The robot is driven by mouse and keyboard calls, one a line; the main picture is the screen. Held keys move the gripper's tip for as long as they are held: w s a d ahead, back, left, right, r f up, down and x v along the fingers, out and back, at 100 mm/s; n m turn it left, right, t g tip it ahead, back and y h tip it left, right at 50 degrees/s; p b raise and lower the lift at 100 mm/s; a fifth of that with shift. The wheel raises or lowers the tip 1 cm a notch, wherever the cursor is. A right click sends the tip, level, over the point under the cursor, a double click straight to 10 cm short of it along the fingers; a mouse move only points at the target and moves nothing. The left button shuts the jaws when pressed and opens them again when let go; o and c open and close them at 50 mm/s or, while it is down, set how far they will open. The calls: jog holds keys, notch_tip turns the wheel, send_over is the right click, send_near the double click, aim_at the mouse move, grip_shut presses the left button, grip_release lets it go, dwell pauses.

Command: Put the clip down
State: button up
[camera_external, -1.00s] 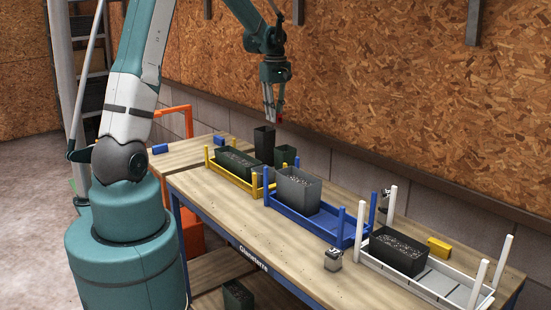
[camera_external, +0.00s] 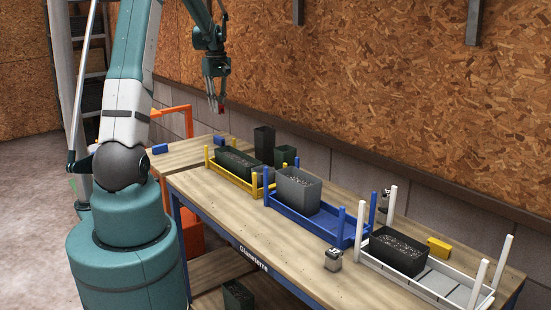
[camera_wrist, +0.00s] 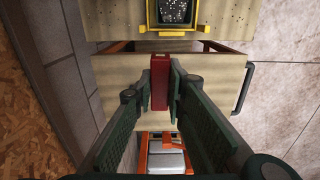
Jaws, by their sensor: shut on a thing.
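My gripper (camera_external: 217,106) is high above the far left end of the workbench, pointing down. It is shut on a red clip (camera_wrist: 160,82), which sits between the fingertips in the wrist view. In the external view the clip is only a tiny red spot at the fingertips. In the wrist view a bare wooden surface (camera_wrist: 213,78) lies below the clip, well beneath it.
A yellow rack (camera_external: 228,174) with a dark soil pot, a blue rack (camera_external: 330,232) with a grey pot and a white rack (camera_external: 440,285) line the bench. Two blue blocks (camera_external: 160,149) lie on the far wooden surface. An orange frame (camera_external: 188,125) stands beside it.

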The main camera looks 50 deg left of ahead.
jog(key=s+a, duration=0.7)
jog(key=a, duration=0.3)
send_over(196, 156)
notch_tip(196, 156, down, 11)
jog(key=shift+w, duration=0.1)
jog(key=shift+a+f, duration=0.1)
jog(key=shift+f, duration=3.05)
jog(key=shift+f, duration=1.85)
jog(key=shift+f, duration=0.2)
